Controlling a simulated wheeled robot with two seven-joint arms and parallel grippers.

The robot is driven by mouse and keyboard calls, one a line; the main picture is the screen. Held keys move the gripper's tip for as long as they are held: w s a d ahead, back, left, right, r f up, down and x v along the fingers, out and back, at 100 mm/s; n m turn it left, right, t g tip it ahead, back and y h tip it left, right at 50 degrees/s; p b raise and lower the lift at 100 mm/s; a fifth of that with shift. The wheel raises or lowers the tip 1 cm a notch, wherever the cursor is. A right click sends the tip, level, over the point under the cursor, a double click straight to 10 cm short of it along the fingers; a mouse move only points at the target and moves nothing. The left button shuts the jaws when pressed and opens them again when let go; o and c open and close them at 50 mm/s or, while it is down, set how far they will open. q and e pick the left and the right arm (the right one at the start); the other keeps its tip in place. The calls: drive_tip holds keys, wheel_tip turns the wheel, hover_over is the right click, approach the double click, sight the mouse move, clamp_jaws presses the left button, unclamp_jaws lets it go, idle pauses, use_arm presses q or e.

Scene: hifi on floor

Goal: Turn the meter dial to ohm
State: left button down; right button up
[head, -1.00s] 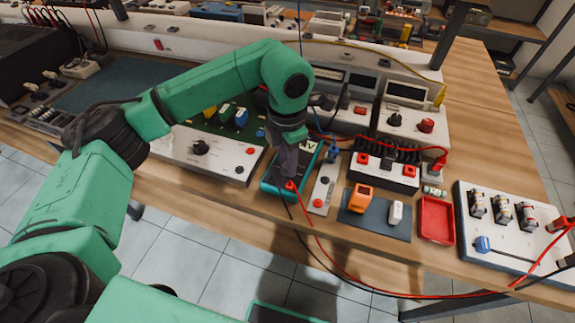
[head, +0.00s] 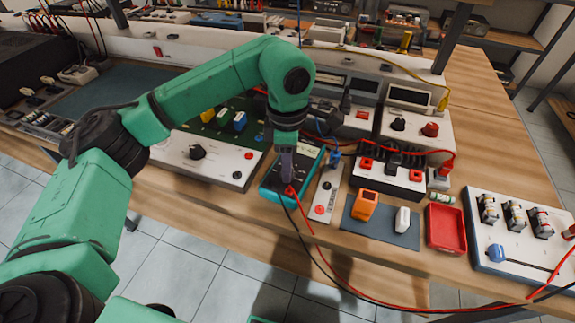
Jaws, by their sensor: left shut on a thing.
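The meter (head: 270,192) is a dark box with a teal rim, lying on the wooden bench near its front edge. Its display shows in part beside my wrist, with pale letters on it. A red and a black lead plug into its front end. My left gripper (head: 288,178) points down over the middle of the meter, with its fingers at the dial's place. It is shut on the dial, which the fingers and wrist hide. I cannot read the dial's setting. My right gripper is not in view.
A white panel with a black knob (head: 198,153) stands left of the meter. A narrow white strip (head: 326,192), an orange block (head: 364,205) on a dark mat and a red tray (head: 446,229) lie to the right. The red and black leads hang across the bench's front edge.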

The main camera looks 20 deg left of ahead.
use_arm(q)
drive_tip(key=shift+m+b, duration=0.7)
drive_tip(key=shift+m, duration=1.6)
drive_tip(key=shift+m+b, duration=0.5)
drive_tip(key=shift+m, duration=1.9)
idle(2.2)
drive_tip(key=c, duration=0.6)
unclamp_jaws()
wheel_tip(320, 180, up, 15)
drive_tip(key=p, duration=0.2)
drive_tip(key=shift+f+p, duration=0.15)
drive_tip(key=shift+p, duration=0.15)
